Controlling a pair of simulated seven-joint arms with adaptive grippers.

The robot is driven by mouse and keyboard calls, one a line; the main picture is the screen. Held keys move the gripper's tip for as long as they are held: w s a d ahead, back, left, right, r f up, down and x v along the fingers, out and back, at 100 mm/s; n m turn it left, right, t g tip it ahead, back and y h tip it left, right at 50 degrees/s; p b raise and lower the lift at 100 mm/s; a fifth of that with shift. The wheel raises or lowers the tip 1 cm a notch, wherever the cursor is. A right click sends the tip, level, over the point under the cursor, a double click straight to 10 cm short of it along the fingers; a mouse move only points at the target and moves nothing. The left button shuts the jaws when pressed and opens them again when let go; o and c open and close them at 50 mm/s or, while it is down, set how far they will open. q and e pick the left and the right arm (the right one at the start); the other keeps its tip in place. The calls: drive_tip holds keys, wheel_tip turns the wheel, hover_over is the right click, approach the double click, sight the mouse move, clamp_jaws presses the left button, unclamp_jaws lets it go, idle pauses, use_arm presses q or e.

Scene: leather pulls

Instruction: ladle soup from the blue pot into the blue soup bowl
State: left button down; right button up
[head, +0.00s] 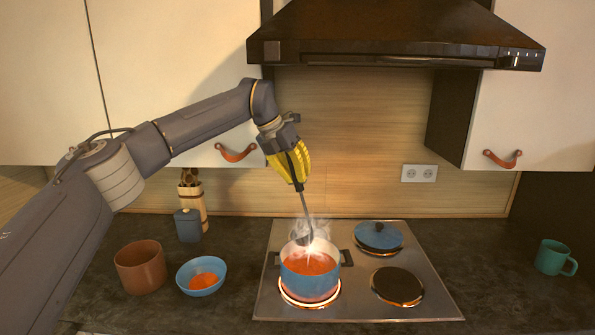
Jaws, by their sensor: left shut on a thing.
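The blue pot (309,287) stands on the glowing front left burner, with orange-red soup and steam in it. My left gripper (297,184) is above the pot, its yellow fingers shut on the ladle (305,208). The ladle's handle points down and its lower end is at the pot's opening, partly lost in steam; I cannot tell whether its bowl holds soup. The blue soup bowl (201,277) stands on the counter left of the hob, with some orange soup in it. My right gripper is not in view.
A brown pot (141,267) stands left of the bowl. A blue canister (188,225) and a utensil holder (193,202) are behind. A blue lid (379,236) lies at the hob's back right. The front right burner (397,286) is bare. A teal mug (554,257) stands far right.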

use_arm(q)
drive_tip(key=shift+f, duration=5.45)
drive_tip(key=shift+d, duration=0.1)
drive_tip(key=s+d+m+t+y, duration=0.1)
drive_tip(key=s+d+t+y, duration=0.1)
drive_tip(key=s+d+y, duration=0.2)
drive_tip(key=shift+s+d+t+y, duration=0.15)
drive_tip(key=shift+d+t+y, duration=0.25)
drive_tip(key=shift+d, duration=1.35)
wheel_tip(320, 180, up, 10)
drive_tip(key=shift+f, duration=0.1)
